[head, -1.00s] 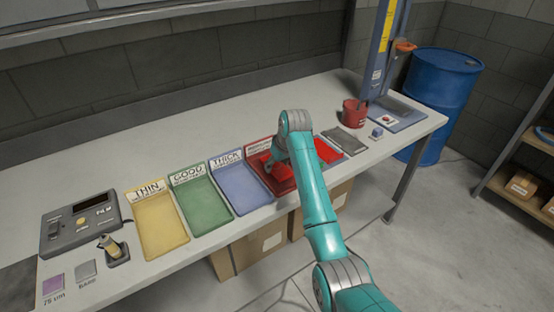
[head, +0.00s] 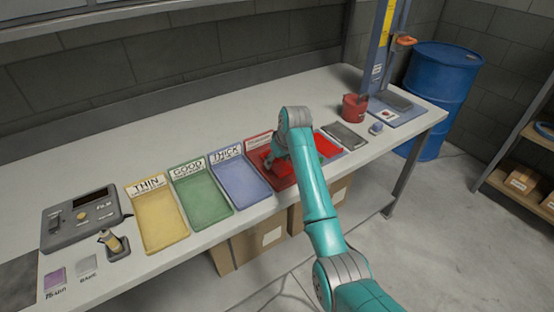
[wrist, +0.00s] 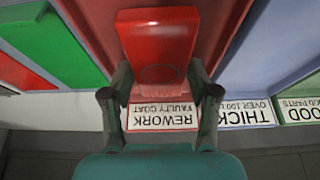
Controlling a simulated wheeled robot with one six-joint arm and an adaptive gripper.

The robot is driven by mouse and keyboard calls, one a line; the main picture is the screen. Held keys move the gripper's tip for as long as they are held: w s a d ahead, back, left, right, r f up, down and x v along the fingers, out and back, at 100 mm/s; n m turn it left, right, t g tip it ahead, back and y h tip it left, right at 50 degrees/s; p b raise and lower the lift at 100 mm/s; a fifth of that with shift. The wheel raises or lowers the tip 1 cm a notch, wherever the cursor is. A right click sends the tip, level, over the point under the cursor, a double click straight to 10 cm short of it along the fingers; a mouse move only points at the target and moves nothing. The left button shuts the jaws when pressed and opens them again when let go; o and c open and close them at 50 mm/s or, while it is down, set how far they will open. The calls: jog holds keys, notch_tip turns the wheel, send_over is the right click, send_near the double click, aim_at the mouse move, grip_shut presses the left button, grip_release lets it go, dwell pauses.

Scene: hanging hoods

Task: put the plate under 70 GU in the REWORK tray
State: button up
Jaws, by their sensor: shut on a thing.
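A bright red plate (wrist: 158,40) is between the fingers of my gripper (wrist: 160,93) in the wrist view. The gripper is shut on it. The plate is over or in the red REWORK tray (wrist: 92,12); I cannot tell whether it touches the floor. In the head view the REWORK tray (head: 285,184) is right of the THICK tray, and my gripper (head: 268,161) is over it, mostly hidden by my arm.
The THIN (head: 163,226), GOOD (head: 203,203) and THICK (head: 243,186) trays stand empty to the left. A gauge (head: 82,216) with a probe (head: 115,244) is farther left. Another red plate (head: 325,145) and a green plate (wrist: 50,50) lie beside the REWORK tray. A red pot (head: 355,107) stands farther right.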

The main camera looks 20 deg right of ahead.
jog(key=shift+f, duration=0.35)
jog(key=o, duration=1.3)
jog(key=shift+o, duration=0.2)
jog(key=shift+r, duration=0.1)
jog(key=v, duration=1.2)
